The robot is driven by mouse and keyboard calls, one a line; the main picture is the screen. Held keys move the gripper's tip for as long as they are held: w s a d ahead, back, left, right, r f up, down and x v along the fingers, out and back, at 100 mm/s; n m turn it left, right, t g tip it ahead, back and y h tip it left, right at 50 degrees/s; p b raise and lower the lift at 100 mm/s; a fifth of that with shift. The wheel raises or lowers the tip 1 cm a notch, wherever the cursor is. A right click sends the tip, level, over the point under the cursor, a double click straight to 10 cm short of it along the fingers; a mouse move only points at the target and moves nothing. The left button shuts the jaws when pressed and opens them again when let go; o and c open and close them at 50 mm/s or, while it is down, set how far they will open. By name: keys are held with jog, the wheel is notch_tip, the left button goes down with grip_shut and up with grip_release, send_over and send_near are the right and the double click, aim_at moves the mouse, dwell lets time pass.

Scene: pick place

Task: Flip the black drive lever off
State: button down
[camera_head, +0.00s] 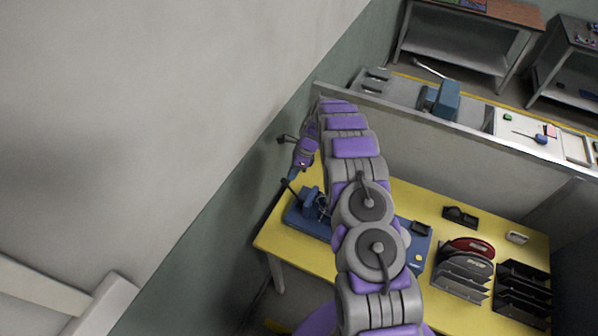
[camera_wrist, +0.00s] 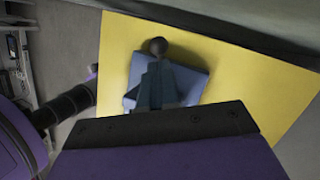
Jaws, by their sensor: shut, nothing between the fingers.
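The machine with the drive lever is a blue base (camera_head: 305,225) with a blue body on the left part of the yellow table. A black lever knob (camera_head: 286,183) sticks up toward the upper left from that body. My gripper (camera_head: 291,174) is shut and empty, pointing down just above the knob. In the wrist view the closed blue-grey fingers (camera_wrist: 156,68) reach up to a dark round knob (camera_wrist: 158,46), with the blue base (camera_wrist: 190,82) beneath. I cannot tell whether they touch. The fingers hide most of the lever and machine body in the wrist view.
The yellow table (camera_head: 405,205) also holds a black tape dispenser (camera_head: 460,216), a red-and-grey file rack (camera_head: 463,268) and black trays (camera_head: 523,290) at right. A wall (camera_head: 225,215) stands close on the left. A low partition (camera_head: 450,130) runs behind the table.

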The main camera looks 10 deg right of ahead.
jog(key=shift+w+a+f, duration=0.3)
jog(key=shift+w+a, duration=0.25)
jog(key=shift+a, duration=0.15)
jog(key=b+v, duration=0.1)
jog(key=v, duration=1.2)
jog(key=shift+w+d+f, duration=0.2)
jog(key=shift+w+d, duration=0.15)
